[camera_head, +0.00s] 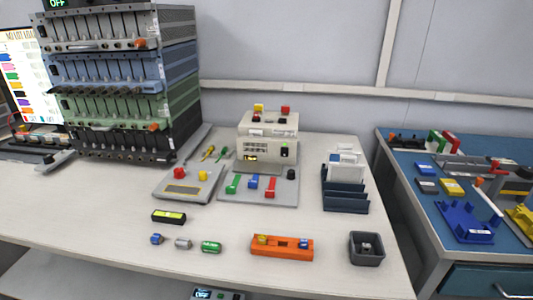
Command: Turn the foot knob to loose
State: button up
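No part is plainly marked as the foot knob, and I cannot read a loose or tight mark anywhere. A small black knob (291,174) sits at the right of the grey base plate (229,195), by the foot of the beige instrument (268,152). An orange knob (153,126) is at the lower right of the green rack unit (115,106), and another orange knob (140,43) is on the grey top unit (90,30). My gripper is not in view.
On the white table (120,220) lie a yellow-and-black meter (169,217), several small cells, an orange holder (281,246), a dark square cup (366,248) and a navy rack (344,192). A blue bench (420,205) with parts stands right. The table's front left is clear.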

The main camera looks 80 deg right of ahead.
aim_at(291, 174)
jog(key=z, duration=0.45)
jog(key=l+z, duration=0.2)
jog(key=z, duration=0.15)
jog(key=l+z, duration=0.2)
jog(key=z, duration=0.2)
jog(key=l+z, duration=0.2)
jog(key=z, duration=0.15)
